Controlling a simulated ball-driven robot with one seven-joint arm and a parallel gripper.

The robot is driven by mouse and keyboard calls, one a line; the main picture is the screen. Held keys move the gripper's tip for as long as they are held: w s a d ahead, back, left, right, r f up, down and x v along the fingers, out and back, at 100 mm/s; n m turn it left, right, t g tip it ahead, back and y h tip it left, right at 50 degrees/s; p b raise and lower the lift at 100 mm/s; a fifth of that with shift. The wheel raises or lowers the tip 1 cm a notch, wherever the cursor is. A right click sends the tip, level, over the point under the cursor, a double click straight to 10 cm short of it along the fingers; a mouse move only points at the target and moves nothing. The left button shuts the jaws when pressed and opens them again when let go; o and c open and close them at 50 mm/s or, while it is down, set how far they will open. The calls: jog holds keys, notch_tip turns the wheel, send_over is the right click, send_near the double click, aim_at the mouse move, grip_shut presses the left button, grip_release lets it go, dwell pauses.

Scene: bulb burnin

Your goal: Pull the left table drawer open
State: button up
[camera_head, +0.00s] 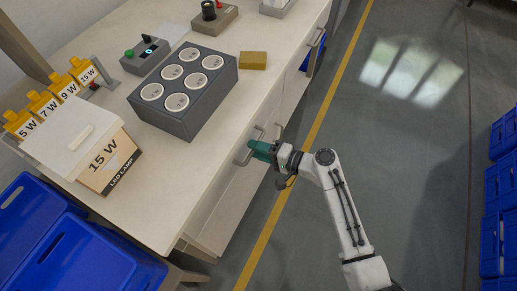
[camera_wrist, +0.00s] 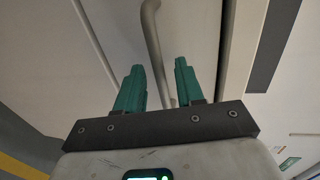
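The table's left drawer front (camera_head: 228,200) is pale, below the tabletop edge, and looks closed. Its grey bar handle (camera_head: 241,160) is partly covered by my gripper in the head view. My gripper (camera_head: 256,150) has green fingers and is at this handle. In the wrist view the two fingers (camera_wrist: 158,78) stand apart, and the grey handle (camera_wrist: 153,35) runs lengthwise between them. There are gaps on both sides, so the gripper is open around the bar, not clamped on it. I cannot tell how deep the bar sits between the fingers.
The tabletop (camera_head: 177,180) holds a grey socket block (camera_head: 205,110), a lamp box (camera_head: 105,165), a yellow block (camera_head: 253,60) and a button box (camera_head: 146,57). Blue crates (camera_head: 85,255) stand at lower left, more at far right. Another handle (camera_head: 318,38) is farther along. The floor (camera_head: 400,135) is clear.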

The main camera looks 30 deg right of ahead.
grip_shut()
dwell(0.6)
